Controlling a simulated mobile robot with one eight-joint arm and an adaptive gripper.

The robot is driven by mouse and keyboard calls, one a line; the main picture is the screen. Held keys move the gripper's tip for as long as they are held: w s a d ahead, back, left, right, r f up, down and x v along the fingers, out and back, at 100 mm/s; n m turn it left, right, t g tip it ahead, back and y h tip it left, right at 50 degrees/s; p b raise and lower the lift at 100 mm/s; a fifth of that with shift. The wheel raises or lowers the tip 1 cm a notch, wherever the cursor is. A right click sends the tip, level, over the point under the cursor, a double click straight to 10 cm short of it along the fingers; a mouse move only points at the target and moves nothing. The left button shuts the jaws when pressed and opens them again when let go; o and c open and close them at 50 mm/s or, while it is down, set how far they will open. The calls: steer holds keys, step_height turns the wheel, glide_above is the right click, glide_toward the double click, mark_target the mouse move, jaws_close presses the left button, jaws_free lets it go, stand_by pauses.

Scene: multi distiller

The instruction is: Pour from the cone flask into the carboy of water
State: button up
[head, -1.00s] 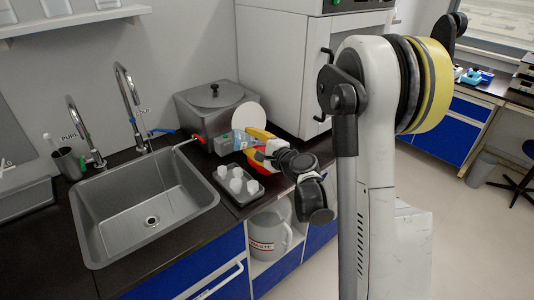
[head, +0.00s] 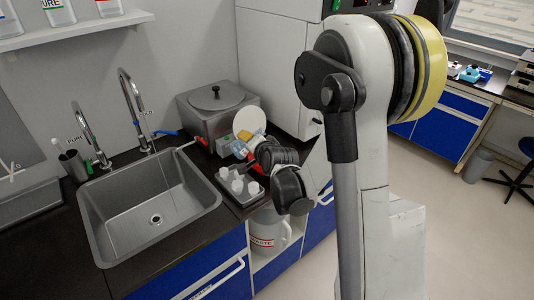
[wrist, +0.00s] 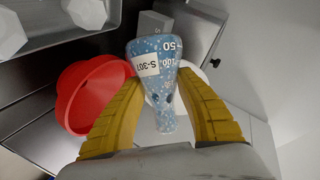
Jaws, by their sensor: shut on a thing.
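My gripper (wrist: 155,95) is shut on the cone flask (wrist: 152,50), with a yellow finger on each side of it in the wrist view. The flask is clear with a bluish speckled look, a white S-307 label and volume marks. Its narrow part points toward my palm. In the head view my gripper (head: 248,146) is over the counter beside the tray, and the flask is hard to make out. A white container with a red WASTE label (head: 268,238) stands in the open cabinet below. Shelf bottles (head: 58,12) include one marked PURE. I cannot tell which vessel is the carboy.
A red round thing (wrist: 88,95) lies left of the flask in the wrist view. A tray (head: 232,200) with several white pieces sits right of the sink (head: 112,204). A lidded steel bath (head: 205,104) and a large white cabinet (head: 277,70) stand behind.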

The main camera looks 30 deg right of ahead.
steer(key=shift+d+r+n+h, duration=0.15)
steer(key=shift+r+n+h, duration=0.25)
steer(key=shift+n, duration=0.2)
step_height(320, 180, up, 2)
steer(key=shift+r+n+g+h+p, duration=0.15)
steer(key=shift+n+g+h+p, duration=0.25)
steer(key=shift+p, duration=0.5)
steer(key=f+b, duration=0.1)
steer(key=f+n+b, duration=0.1)
steer(key=b, duration=0.1)
steer(key=shift+a+f+h, duration=0.35)
steer(key=shift+a+h, duration=0.05)
steer(key=shift+w+a+n, duration=0.15)
steer(key=shift+n, duration=0.15)
steer(key=shift+a+r+h, duration=0.15)
steer(key=shift+r+h, duration=0.15)
steer(key=shift+a+r+n+h, duration=0.1)
steer(key=shift+a+n+h, duration=0.15)
steer(key=shift+n, duration=0.25)
steer(key=shift+w+a+f+n+h+b, duration=0.15)
steer(key=shift+a+f+n+h+b, duration=0.2)
steer(key=shift+n+h+b, duration=0.3)
steer(key=shift+a+n+h+b, duration=0.15)
steer(key=shift+n+h+b, duration=0.25)
steer(key=shift+n+b, duration=0.25)
